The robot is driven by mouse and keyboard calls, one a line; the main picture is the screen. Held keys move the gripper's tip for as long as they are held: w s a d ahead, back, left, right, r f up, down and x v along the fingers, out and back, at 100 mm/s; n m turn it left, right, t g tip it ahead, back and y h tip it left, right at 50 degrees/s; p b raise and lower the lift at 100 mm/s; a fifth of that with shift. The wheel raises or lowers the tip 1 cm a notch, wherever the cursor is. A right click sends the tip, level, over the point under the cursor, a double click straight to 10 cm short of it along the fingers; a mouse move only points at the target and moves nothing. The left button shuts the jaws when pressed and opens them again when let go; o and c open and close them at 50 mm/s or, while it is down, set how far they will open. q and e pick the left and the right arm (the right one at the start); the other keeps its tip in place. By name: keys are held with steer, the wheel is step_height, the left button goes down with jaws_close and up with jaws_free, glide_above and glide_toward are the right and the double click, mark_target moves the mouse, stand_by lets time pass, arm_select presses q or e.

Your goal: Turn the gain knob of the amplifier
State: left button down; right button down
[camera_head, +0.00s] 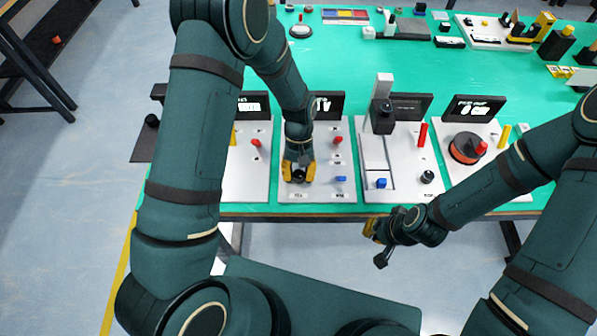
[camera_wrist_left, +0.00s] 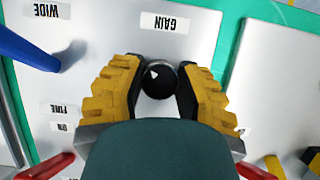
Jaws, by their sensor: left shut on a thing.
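The amplifier (camera_head: 318,194) is a white panel on the green table with a dark sign at its back, a red lever (camera_head: 337,140) and a blue lever (camera_head: 341,179). Its gain knob (camera_wrist_left: 160,80) is round and black with a white pointer mark, beside the printed "GAIN" label (camera_wrist_left: 166,22). My left gripper (camera_head: 299,172) is over the panel's front left. Its yellow fingers are shut on the knob, one on each side, in the left wrist view (camera_wrist_left: 160,88). My right gripper (camera_head: 372,229) hangs in front of the table edge, away from the panel; its fingers are too small to judge.
The blue lever stands close to my left gripper in the wrist view (camera_wrist_left: 28,48). More small devices sit at the table's back. The green middle is clear.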

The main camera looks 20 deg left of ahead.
arm_select(q)
steer(key=m+y, duration=0.2)
steer(key=m, duration=0.4)
steer(key=shift+s+f, duration=0.1)
steer(key=shift+s, duration=0.05)
steer(key=shift+y, duration=0.3)
steer(key=c, duration=0.6)
jaws_free()
steer(key=v, duration=1.2)
